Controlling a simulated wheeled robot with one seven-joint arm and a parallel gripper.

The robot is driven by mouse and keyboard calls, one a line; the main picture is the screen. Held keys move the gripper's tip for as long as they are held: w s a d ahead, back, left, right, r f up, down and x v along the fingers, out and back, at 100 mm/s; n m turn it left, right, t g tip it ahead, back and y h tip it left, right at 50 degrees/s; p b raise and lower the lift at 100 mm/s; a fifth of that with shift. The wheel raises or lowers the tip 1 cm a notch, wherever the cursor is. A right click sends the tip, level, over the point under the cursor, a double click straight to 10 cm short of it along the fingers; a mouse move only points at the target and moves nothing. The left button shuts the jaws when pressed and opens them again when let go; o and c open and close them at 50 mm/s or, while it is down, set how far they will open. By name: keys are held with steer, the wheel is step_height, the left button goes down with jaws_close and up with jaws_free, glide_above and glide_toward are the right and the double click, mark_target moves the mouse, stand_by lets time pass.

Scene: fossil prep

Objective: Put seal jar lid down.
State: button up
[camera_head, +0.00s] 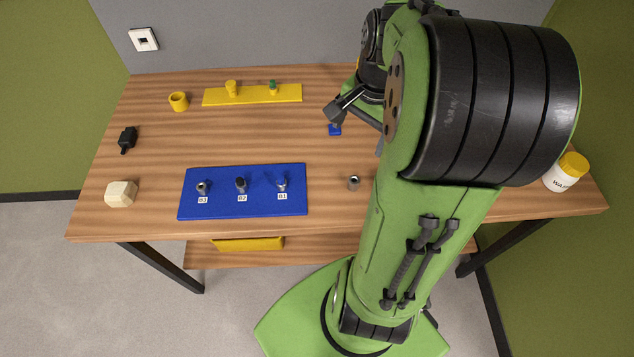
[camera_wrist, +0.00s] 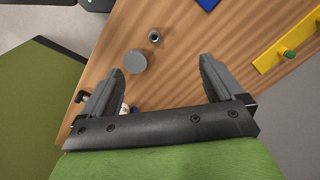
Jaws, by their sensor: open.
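A flat, round grey disc (camera_wrist: 136,62), which looks like the jar lid, lies on the wooden bench in the wrist view. It is near the left finger and apart from it. In the head view my arm hides that spot. My gripper (camera_wrist: 162,66) is open, with nothing between its fingers. In the head view one finger shows at the arm's left side, above the bench. A small blue piece (camera_head: 335,130) shows just under that finger; I cannot tell whether they touch. A small metal cylinder (camera_head: 354,183) stands beside the arm and also shows in the wrist view (camera_wrist: 154,36).
A blue mat (camera_head: 243,210) holds several small fittings. A white jar with a yellow lid (camera_head: 564,172) stands at right. A cream block (camera_head: 121,194) sits at left.

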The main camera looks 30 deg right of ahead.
steer(key=s+a+r+n+t, duration=0.2)
steer(key=s+a+n, duration=0.2)
steer(key=a+n, duration=0.3)
steer(key=s+a+r+n+t, duration=0.2)
steer(key=s+a+n, duration=0.3)
steer(key=a, duration=0.5)
steer(key=r+n, duration=0.1)
steer(key=n, duration=0.1)
steer(key=shift+r+n, duration=0.15)
steer(key=shift+n, duration=0.15)
